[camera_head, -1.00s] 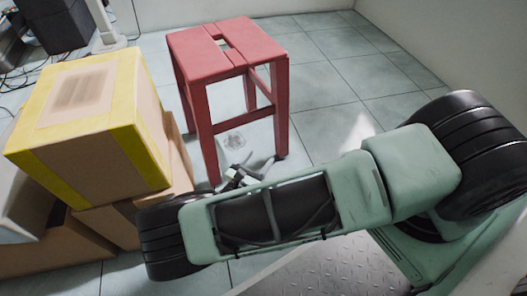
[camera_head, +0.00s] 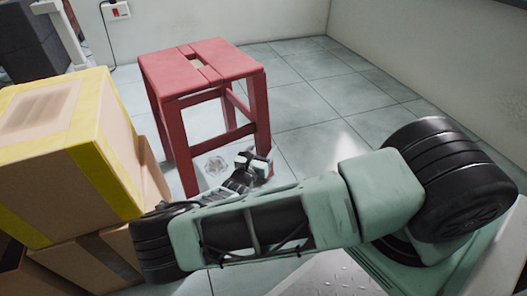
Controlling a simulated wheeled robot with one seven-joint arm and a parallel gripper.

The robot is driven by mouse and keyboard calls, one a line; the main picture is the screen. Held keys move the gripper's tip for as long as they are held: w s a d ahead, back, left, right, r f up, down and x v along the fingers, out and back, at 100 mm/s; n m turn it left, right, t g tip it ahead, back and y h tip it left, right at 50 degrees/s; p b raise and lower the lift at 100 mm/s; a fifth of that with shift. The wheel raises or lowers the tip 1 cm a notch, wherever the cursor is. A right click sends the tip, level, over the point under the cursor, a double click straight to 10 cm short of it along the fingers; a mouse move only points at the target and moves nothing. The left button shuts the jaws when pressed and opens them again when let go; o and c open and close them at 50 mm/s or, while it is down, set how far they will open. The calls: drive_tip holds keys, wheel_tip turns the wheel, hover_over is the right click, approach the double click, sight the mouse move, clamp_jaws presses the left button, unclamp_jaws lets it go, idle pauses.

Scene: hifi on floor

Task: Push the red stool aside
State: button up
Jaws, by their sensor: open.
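The red stool (camera_head: 200,66) stands upright on the tiled floor, left of the middle in the head view. Its seat has a slot across the middle. My gripper (camera_head: 262,160) is low, at the near right leg of the stool, by the leg's lower part. Whether it touches the leg cannot be told. The jaws look small and dark and are partly hidden behind my arm, and nothing shows between them.
Stacked cardboard boxes with yellow tape (camera_head: 62,150) stand close to the stool's left. A wall (camera_head: 440,60) runs along the right and back. The tiled floor (camera_head: 330,100) right of the stool is clear. A wall socket (camera_head: 117,11) with a cable is behind.

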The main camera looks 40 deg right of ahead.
drive_tip(key=shift+w+d, duration=0.25)
drive_tip(key=shift+d, duration=0.2)
